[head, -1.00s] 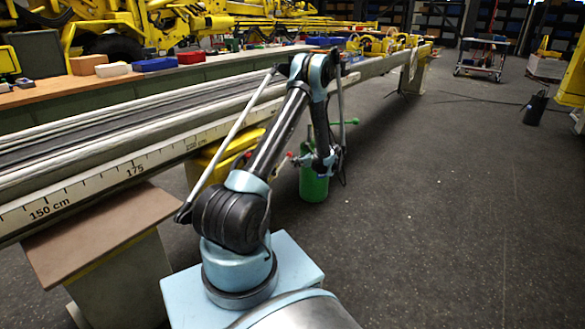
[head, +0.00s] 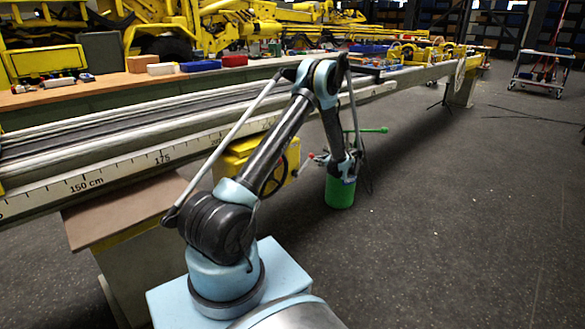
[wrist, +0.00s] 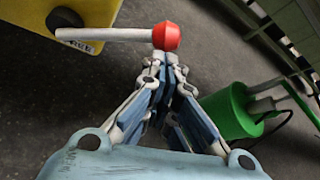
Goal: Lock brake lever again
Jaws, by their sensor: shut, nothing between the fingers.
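The brake lever is a white rod (wrist: 105,34) with a red ball knob (wrist: 166,36) at its right end in the wrist view. Its left end meets a yellow box (wrist: 88,14) with a partly visible label. My gripper (wrist: 158,62) is shut and empty, its fingertips right below the red knob in the wrist view; I cannot tell whether they touch it. In the head view the red knob (head: 311,156) shows small, right of the yellow box (head: 235,160), with my gripper (head: 320,159) just beside it.
A green canister (head: 340,193) stands on the floor beside my gripper; it also shows in the wrist view (wrist: 228,113). A long rail with a centimetre scale (head: 125,175) runs behind my arm. A black handwheel (head: 277,176) is on the yellow box. Open floor (head: 450,210) lies right.

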